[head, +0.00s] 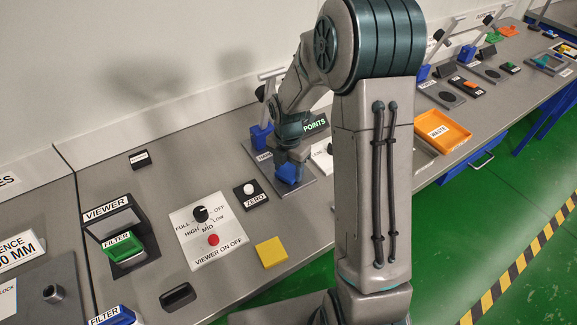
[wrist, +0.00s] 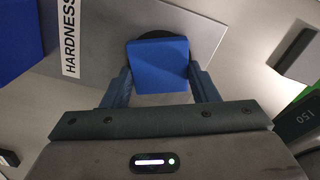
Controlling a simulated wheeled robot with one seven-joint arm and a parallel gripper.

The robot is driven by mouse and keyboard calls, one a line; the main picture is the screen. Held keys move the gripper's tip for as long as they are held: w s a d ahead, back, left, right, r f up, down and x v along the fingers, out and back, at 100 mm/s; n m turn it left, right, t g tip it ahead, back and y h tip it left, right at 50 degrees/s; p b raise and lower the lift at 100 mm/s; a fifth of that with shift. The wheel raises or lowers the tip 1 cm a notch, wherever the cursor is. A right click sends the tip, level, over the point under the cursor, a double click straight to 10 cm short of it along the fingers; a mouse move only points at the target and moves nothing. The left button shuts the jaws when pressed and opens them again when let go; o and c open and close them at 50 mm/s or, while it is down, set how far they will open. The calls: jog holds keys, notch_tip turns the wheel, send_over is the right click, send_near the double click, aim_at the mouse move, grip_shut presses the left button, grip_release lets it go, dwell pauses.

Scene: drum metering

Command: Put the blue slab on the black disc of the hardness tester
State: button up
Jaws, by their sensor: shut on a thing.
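My gripper (wrist: 162,92) is shut on the blue slab (wrist: 160,62), one finger on each side of it in the wrist view. The slab also shows at the end of my arm in the head view (head: 289,172). The black disc (wrist: 150,36) lies behind and under the slab on the grey base plate, and only its far rim shows. I cannot tell whether the slab touches the disc. The hardness tester (head: 259,137) has a blue post and a grey lever. Its HARDNESS label (wrist: 70,38) lies on the plate to the left of the slab.
A yellow slab (head: 271,252) lies near the bench's front edge. A control panel (head: 207,235) with knobs, a ZERO button (head: 250,193) and a viewer with a green filter (head: 124,248) are to the left. An orange waste tray (head: 441,131) stands to the right.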

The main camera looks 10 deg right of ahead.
aim_at(288, 172)
jog(key=shift+f, duration=0.1)
jog(key=o, duration=1.1)
notch_tip(288, 172, up, 12)
jog(key=shift+s+d+r+m+t, duration=0.1)
jog(key=shift+s+r+m+t, duration=0.65)
jog(key=shift+s+m, duration=3.2)
jog(key=shift+s+d+r+m+t, duration=0.2)
jog(key=shift+s+r+m, duration=1)
jog(key=shift+s+m, duration=2.65)
jog(key=shift+s+a+r+m+t, duration=0.1)
jog(key=shift+s+r+m+t, duration=0.65)
jog(key=shift+s+m, duration=3.2)
